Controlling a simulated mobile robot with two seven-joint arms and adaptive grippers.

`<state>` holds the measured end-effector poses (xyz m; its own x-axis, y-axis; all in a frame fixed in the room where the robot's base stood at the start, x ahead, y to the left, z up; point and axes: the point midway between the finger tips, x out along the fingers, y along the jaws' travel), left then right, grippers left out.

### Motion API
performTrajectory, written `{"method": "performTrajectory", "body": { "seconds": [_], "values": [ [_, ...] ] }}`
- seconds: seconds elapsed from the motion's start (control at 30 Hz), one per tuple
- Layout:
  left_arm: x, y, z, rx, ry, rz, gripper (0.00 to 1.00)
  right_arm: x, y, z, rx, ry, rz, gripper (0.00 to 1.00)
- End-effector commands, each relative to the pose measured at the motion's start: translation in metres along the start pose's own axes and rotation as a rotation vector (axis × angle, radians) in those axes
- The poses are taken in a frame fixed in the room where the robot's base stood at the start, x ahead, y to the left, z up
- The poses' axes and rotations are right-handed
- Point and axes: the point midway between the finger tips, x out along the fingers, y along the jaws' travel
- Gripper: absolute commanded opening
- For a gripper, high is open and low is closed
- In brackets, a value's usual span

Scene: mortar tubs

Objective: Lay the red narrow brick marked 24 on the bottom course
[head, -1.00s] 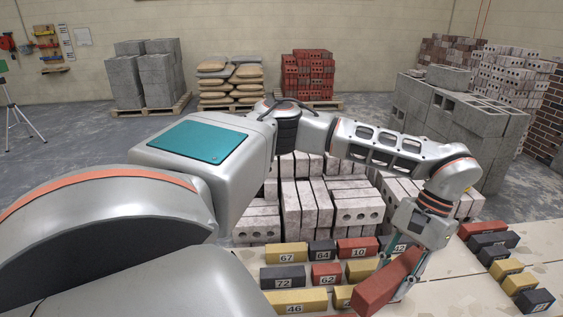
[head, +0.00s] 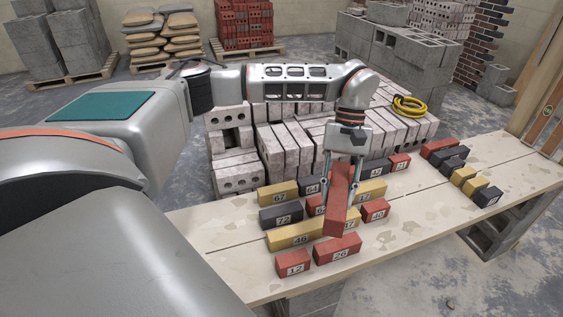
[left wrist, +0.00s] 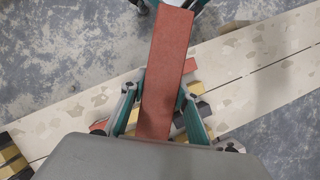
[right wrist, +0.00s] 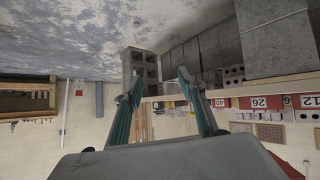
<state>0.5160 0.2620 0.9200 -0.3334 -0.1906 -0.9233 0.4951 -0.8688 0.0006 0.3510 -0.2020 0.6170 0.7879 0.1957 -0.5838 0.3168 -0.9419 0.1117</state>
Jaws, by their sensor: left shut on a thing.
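My left gripper (head: 341,186) is shut on a long red brick (head: 337,212) and holds it over the block of loose bricks on the plank table. The brick is tilted in the head view, and no number shows on it. In the left wrist view the same brick (left wrist: 168,70) runs lengthwise between the two fingers. My right gripper (right wrist: 160,88) shows only in the right wrist view, open with nothing between its fingers. I cannot tell which bricks are the bottom course; a row with a red brick (head: 438,147) at its far end lies at the right.
Red bricks marked 12 (head: 292,263) and 26 (head: 337,250) lie near the front edge. Yellow brick 46 (head: 295,236), black brick 72 (head: 281,216) and red brick 40 (head: 375,210) lie close around the held brick. The plank table (head: 425,215) is bare between the groups.

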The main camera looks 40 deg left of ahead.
Motion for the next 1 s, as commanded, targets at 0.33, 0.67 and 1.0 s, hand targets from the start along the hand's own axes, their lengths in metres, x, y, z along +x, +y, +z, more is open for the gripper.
{"method": "performTrajectory", "body": {
  "seconds": [0.33,0.67,1.0],
  "values": [
    [-0.027,-0.034,-0.082,-0.772,-0.002,0.324,0.00,0.008,0.005,0.006,-0.013,0.004,0.011,0.40],
    [-0.062,-0.103,-0.152,-1.455,0.004,0.607,0.00,0.015,0.009,0.008,-0.023,0.011,0.019,0.40],
    [-0.094,-0.166,-0.192,-1.918,0.003,0.803,0.00,0.018,0.008,0.014,-0.030,0.007,0.019,0.40]
  ]
}}
